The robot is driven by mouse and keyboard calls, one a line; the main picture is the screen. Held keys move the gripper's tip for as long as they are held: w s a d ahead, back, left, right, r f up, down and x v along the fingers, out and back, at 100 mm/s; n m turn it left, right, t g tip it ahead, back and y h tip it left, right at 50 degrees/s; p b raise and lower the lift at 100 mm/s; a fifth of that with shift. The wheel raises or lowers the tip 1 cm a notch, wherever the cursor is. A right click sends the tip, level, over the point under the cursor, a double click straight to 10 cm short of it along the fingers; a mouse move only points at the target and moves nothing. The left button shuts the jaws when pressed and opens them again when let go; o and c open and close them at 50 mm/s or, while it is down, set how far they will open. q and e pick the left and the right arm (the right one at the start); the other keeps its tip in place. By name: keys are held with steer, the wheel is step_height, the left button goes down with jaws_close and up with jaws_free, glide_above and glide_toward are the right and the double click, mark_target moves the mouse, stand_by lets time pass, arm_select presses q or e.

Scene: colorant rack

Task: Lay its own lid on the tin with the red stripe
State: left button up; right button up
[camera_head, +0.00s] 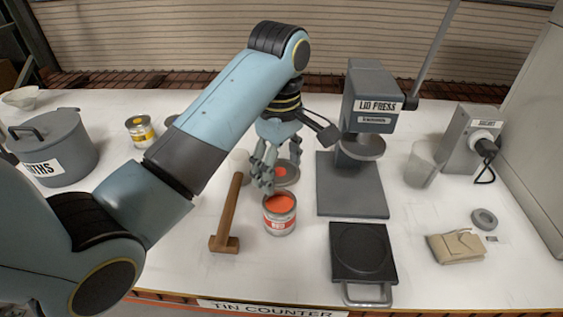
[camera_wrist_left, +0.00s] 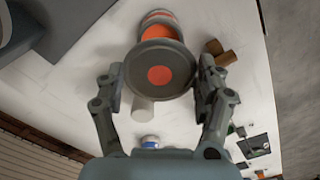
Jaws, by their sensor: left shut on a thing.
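The open tin with the red stripe (camera_head: 280,222) stands upright on the counter, with orange-red paint inside. The wrist view shows the tin (camera_wrist_left: 161,22) partly covered by the lid. The grey round lid with a red dot (camera_head: 288,176) is in my left gripper (camera_head: 266,180), just behind and above the tin in the head view. In the wrist view the lid (camera_wrist_left: 160,86) is gripped at its edges between both fingers of the left gripper (camera_wrist_left: 160,80). Whether the lid touches the tin's rim is unclear. My right gripper is not in view.
A wooden mallet (camera_head: 229,210) lies left of the tin. The lid press (camera_head: 352,190) stands right, with a dark handled plate (camera_head: 362,252) in front. A yellow-striped tin (camera_head: 140,131) and a grey pot (camera_head: 62,148) stand left. A pouch (camera_head: 456,247) lies right.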

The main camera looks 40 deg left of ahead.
arm_select(q)
steer(key=shift+f, duration=0.65)
steer(key=shift+s+f+b, duration=0.1)
steer(key=shift+f+b, duration=0.65)
steer(key=shift+f, duration=1.5)
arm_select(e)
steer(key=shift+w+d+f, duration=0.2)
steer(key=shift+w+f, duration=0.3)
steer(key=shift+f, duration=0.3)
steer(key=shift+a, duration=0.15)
arm_select(q)
steer(key=shift+f, duration=0.7)
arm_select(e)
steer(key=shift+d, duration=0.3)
